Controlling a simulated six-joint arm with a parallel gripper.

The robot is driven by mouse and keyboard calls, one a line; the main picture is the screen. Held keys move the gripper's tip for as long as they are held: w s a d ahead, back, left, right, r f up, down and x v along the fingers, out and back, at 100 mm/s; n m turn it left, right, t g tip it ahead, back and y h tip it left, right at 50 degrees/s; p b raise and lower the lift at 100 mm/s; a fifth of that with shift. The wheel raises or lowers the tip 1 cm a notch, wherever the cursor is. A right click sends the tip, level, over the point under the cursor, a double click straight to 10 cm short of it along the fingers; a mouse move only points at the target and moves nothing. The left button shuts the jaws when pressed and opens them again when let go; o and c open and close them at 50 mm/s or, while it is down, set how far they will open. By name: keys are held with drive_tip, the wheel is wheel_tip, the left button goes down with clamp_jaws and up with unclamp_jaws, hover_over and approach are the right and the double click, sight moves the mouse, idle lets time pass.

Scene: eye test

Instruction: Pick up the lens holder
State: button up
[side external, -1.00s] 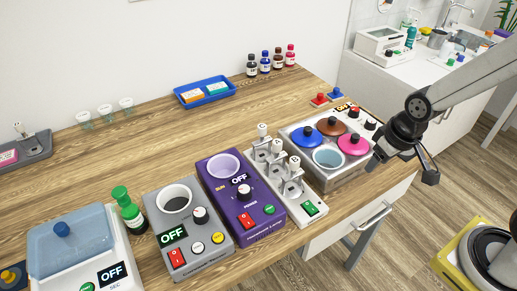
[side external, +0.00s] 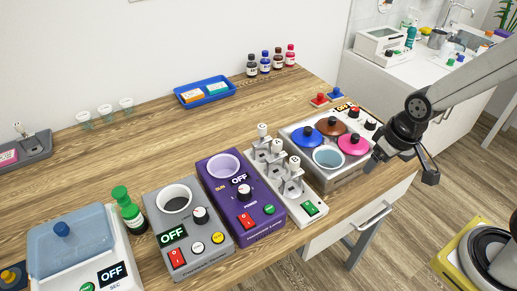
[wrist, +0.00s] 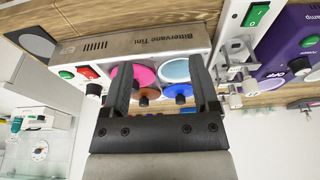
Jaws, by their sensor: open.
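I cannot tell for sure which thing is the lens holder. One candidate is the white stand (side external: 309,209) with several white-topped metal clamps (side external: 290,185), upright beside the purple device; part of it shows at the upper right in the wrist view (wrist: 234,50). My gripper (side external: 404,164) is at the right in the side view, beyond the tinting unit and near the table's front right edge. In the wrist view its two dark fingers (wrist: 160,75) are apart, with nothing held between them.
The tinting unit (side external: 345,182) has blue, brown and pink lids and one open well. The purple device (side external: 215,192), grey device (side external: 155,208) and green bottle (side external: 133,216) stand leftward. A blue tray (side external: 205,101) lies at the back. The table's middle (side external: 160,140) is clear.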

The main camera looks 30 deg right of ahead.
sight(277, 151)
drive_tip(key=w+a+n, duration=0.2)
drive_tip(key=w+n, duration=0.1)
drive_tip(key=w+a+r+n, duration=0.1)
drive_tip(key=w+a+n, duration=0.1)
drive_tip(key=w+n, duration=0.1)
drive_tip(key=w+a+n+g, duration=0.1)
drive_tip(key=w+a+n, duration=0.1)
drive_tip(key=w, duration=0.3)
drive_tip(key=shift+r+n, duration=0.4)
drive_tip(key=shift+n, duration=0.1)
drive_tip(key=w+a+n, duration=0.2)
drive_tip(key=w+a+n+g, duration=0.1)
drive_tip(key=w+a+n, duration=0.1)
drive_tip(key=a+n, duration=0.1)
drive_tip(key=w+a+n, duration=0.2)
drive_tip(key=w+n, duration=0.1)
drive_tip(key=shift+a+r, duration=0.25)
drive_tip(key=shift+a, duration=0.1)
drive_tip(key=shift+w+a+n+g, duration=0.2)
drive_tip(key=shift+a+n+g, duration=0.1)
drive_tip(key=shift+a+n, duration=0.15)
drive_tip(key=shift+d+f, duration=0.1)
drive_tip(key=shift+f, duration=1.2)
drive_tip(key=shift+w+d+f, duration=0.1)
drive_tip(key=shift+w+f, duration=0.05)
drive_tip(key=shift+f, duration=2.45)
